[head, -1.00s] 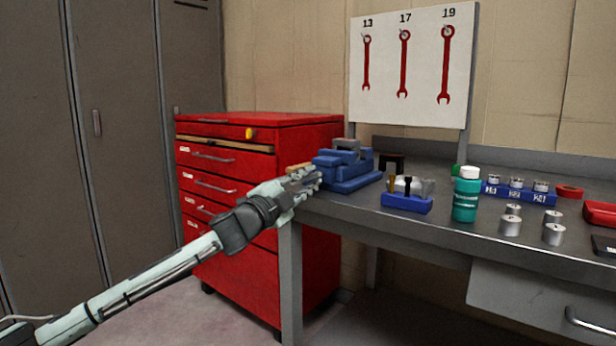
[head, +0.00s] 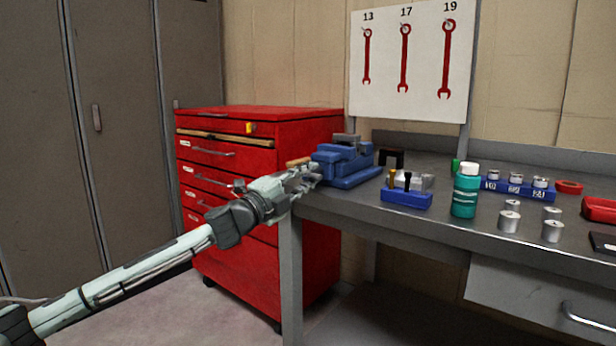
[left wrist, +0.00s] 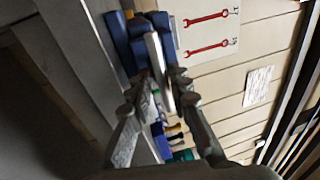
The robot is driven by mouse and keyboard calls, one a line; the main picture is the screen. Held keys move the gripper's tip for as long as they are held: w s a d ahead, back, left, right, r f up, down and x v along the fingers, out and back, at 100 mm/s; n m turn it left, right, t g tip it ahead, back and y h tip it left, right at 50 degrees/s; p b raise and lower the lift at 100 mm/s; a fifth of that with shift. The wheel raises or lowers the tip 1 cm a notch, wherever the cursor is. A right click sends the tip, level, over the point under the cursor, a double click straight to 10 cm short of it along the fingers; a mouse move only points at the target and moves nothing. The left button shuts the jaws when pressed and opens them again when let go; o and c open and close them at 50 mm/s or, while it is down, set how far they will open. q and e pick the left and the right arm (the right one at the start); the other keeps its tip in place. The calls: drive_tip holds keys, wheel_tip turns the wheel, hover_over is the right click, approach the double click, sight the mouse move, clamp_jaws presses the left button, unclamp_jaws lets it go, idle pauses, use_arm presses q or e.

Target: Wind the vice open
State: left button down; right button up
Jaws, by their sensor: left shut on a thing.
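The blue vice (head: 345,163) stands at the left end of the grey workbench, with a grey jaw piece on top. A tan handle end (head: 298,162) shows at its left side. My left gripper (head: 306,180) is at the vice's left side, shut on the vice handle; the fingers hide most of the grip. In the left wrist view, a pale bar (left wrist: 156,65) shows between my left fingers (left wrist: 158,92), with the blue vice (left wrist: 118,42) beyond. The jaw gap is too small to judge. My right gripper is not in view.
A red tool cabinet (head: 310,255) stands left of the workbench (head: 400,222), close behind my left arm. A blue tool holder (head: 405,200), teal bottle (head: 465,192) and several metal cylinders are right of the vice. A wrench board (head: 385,75) stands behind.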

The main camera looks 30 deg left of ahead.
use_arm(q)
drive_tip(key=shift+f, duration=0.1)
drive_tip(key=c, duration=1.4)
unclamp_jaws()
drive_tip(key=v, duration=1.2)
